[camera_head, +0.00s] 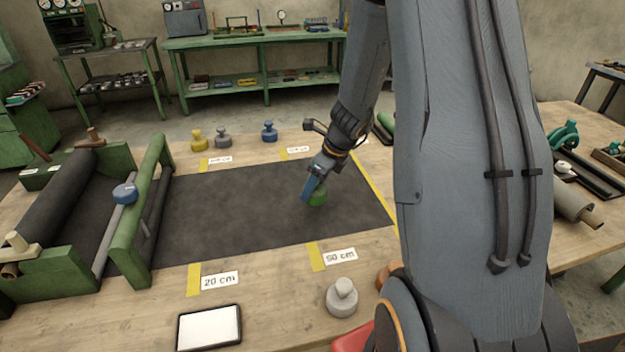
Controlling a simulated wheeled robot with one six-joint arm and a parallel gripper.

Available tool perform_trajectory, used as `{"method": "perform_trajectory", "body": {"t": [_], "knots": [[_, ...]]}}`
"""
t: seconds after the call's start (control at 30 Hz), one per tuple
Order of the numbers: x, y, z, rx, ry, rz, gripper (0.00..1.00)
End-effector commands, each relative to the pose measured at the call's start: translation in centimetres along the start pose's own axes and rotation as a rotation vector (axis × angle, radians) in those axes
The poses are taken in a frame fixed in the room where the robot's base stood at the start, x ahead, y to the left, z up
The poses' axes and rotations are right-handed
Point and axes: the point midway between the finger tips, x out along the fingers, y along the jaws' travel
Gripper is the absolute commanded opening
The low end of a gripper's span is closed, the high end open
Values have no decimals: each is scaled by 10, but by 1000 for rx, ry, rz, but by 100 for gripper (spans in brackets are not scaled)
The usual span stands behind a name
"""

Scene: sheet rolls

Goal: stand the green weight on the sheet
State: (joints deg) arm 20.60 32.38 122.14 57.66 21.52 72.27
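The green weight (318,196) is at the right part of the dark sheet (225,205), under and just right of my gripper's fingers. My gripper (312,192) points down at it, and a finger covers the weight's left side and top. I cannot tell whether the fingers are closed on the weight, or whether it touches the sheet. The sheet lies flat on the wooden table, running right from the green roller frame (140,215).
Yellow (199,141), grey (223,138) and blue (269,131) weights stand behind the sheet. A light grey weight (342,297) stands in front, near the 50 cm label (339,256). A white-screened tablet (209,327) lies at the front. My arm hides part of the right side.

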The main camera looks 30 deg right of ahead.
Motion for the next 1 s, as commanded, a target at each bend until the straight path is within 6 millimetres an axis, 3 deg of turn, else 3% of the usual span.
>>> {"method": "perform_trajectory", "body": {"t": [0.43, 0.9, 0.93, 1.0], "knots": [[38, -1, -15, 0, -1, -1, 0], [43, -1, -17, -1, -2, -2, 0], [44, 0, -18, -1, 0, -1, 53], [43, 0, -18, -1, 0, -1, 65]]}}
